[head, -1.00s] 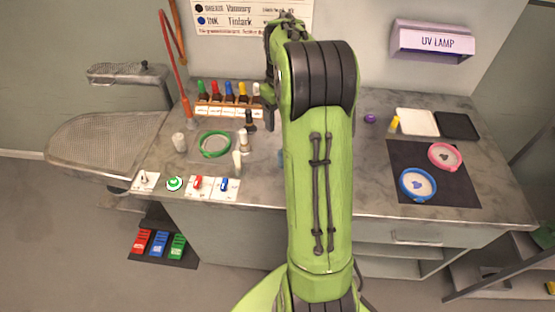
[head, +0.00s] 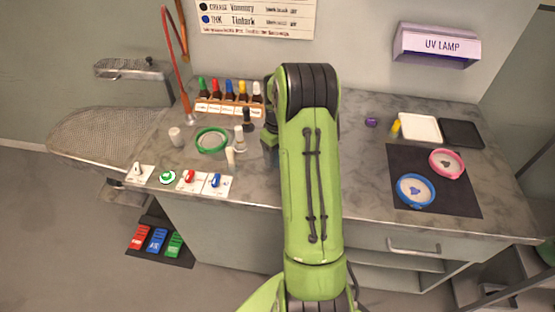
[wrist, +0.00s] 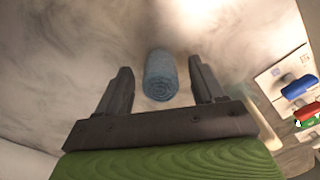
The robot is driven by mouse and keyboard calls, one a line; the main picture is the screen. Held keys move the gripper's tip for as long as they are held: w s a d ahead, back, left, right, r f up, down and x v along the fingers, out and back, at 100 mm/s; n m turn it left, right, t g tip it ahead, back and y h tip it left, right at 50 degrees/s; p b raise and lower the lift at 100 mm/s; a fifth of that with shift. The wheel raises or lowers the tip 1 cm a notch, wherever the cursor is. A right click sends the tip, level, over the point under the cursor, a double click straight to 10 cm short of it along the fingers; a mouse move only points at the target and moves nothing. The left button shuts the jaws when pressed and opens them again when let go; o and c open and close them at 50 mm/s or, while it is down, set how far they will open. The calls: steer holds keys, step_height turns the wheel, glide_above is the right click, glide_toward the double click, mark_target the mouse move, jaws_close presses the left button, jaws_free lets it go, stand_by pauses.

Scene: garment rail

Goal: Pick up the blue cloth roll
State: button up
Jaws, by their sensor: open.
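The blue cloth roll (wrist: 160,76) stands or lies on the marbled grey counter in the wrist view, its spiral end facing the camera. My gripper (wrist: 159,68) is open, with one dark finger on each side of the roll. A gap shows between the roll and both fingers. In the head view my arm covers most of the gripper, and I cannot make out the roll there.
Left of my arm on the counter (head: 365,190) are a green hoop (head: 212,140), several ink bottles (head: 230,92), small pale bottles (head: 239,138) and switches (head: 190,180). On the right, blue (head: 415,190) and pink (head: 447,163) hoops lie on a dark mat.

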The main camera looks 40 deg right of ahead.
steer(key=shift+f, duration=0.95)
steer(key=c, duration=1.2)
step_height(320, 180, up, 10)
steer(key=shift+r+p, duration=0.1)
steer(key=shift+p, duration=0.9)
